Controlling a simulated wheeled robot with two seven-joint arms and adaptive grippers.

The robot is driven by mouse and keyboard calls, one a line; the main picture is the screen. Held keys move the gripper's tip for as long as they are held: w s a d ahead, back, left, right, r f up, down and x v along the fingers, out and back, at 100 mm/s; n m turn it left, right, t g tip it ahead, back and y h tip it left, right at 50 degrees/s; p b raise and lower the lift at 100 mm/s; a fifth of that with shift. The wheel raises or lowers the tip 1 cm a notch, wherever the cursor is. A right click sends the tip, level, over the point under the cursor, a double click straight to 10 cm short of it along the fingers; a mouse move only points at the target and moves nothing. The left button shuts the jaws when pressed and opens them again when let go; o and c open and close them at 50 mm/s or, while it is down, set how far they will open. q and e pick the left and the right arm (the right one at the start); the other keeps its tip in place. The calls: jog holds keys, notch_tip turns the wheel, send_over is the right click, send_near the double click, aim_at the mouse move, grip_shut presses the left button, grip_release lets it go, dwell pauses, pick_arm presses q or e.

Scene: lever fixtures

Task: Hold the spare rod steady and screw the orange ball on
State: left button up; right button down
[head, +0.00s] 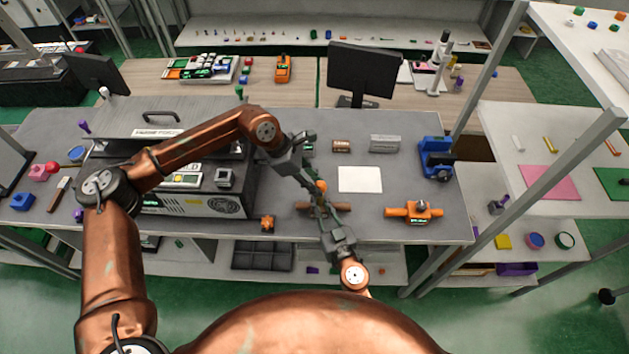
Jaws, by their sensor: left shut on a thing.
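The orange ball (320,186) shows as a small orange patch at the tips of my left gripper (315,182), above the middle of the grey bench. My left gripper is shut on it, its fingers pointing down and to the right. My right gripper (322,212) comes up from below, its fingers close under the ball and in front of a brown wooden piece (302,206) on the bench. The spare rod is hidden or too small to make out between the two grippers. I cannot tell whether the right fingers are closed on it.
A white sheet (360,179) lies right of the grippers. An orange fixture (414,213) and a blue vise (436,160) stand farther right. A small orange part (267,223) is near the front edge. A large dark case (190,203) fills the left, under my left arm.

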pick_arm(q)
jog(key=shift+f, duration=0.3)
jog(key=o, duration=1)
jog(key=shift+c, duration=0.2)
jog(key=v, duration=1.2)
